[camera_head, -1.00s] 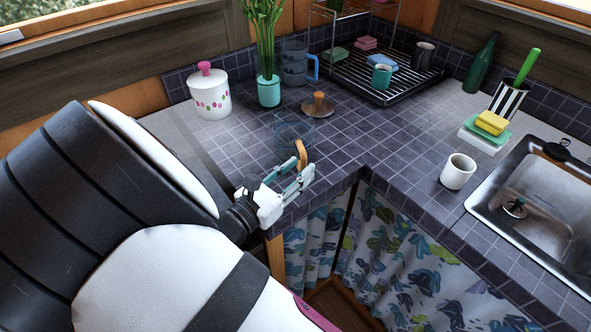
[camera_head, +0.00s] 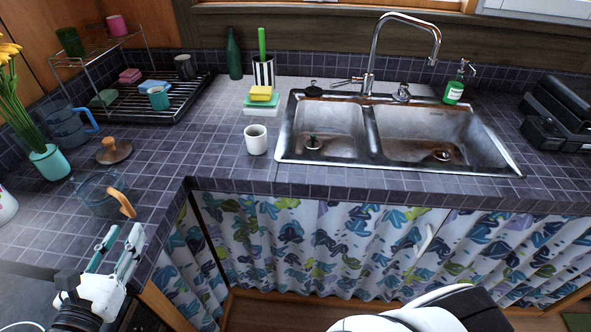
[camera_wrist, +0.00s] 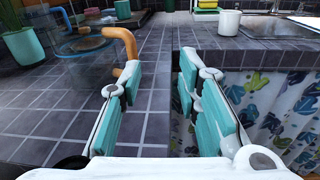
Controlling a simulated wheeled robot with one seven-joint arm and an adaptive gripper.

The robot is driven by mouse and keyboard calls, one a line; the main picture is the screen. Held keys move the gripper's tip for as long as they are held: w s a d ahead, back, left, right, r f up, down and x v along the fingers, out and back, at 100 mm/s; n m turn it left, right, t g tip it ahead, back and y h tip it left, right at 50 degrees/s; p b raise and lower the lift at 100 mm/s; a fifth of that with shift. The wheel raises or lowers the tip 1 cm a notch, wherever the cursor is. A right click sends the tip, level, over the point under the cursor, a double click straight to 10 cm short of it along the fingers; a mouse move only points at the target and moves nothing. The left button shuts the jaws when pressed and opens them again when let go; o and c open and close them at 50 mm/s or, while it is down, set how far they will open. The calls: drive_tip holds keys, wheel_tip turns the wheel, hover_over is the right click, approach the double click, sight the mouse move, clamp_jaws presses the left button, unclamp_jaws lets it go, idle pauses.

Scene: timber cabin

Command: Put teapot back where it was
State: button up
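The teapot is a clear glass pot (camera_head: 95,199) with an orange-brown wooden handle (camera_head: 123,202). It stands on the tiled counter at left in the head view, near the counter's inner corner. A wooden lid with a knob (camera_head: 113,151) lies behind it. My gripper (camera_head: 123,236) is open and empty, just in front of the handle. In the wrist view, the teapot (camera_wrist: 83,46) is at upper left. Its handle (camera_wrist: 128,42) lies beyond the left finger, not between the fingers of my gripper (camera_wrist: 160,70). The glass is faint, so its outline is hard to make out.
A dish rack (camera_head: 150,108), white mug (camera_head: 256,140) and sink (camera_head: 375,125) lie further right. The counter edge and patterned curtain (camera_head: 320,245) are beside my gripper.

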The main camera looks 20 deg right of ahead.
drive_tip(key=d+r+m+g+h, duration=0.1)
drive_tip(key=d+r+m+g, duration=0.35)
drive_tip(key=d, duration=0.55)
drive_tip(key=d+r+m+g+h, duration=0.1)
drive_tip(key=d+r+m+g, duration=0.25)
drive_tip(key=d+m, duration=0.4)
drive_tip(key=d+r+m+g, duration=0.4)
drive_tip(key=d+g, duration=0.1)
drive_tip(key=d, duration=0.6)
drive_tip(key=s+d+r+m+y, duration=0.3)
drive_tip(key=s+d+m+y, duration=0.1)
drive_tip(key=s+m, duration=0.3)
drive_tip(key=s+d+r+m+t+y, duration=0.1)
drive_tip(key=s+d+r+m+y, duration=0.2)
drive_tip(key=s+d+m, duration=0.3)
drive_tip(key=s+m+y, duration=0.1)
drive_tip(key=s+m, duration=0.1)
drive_tip(key=s, duration=0.1)
drive_tip(key=shift+r, duration=0.4)
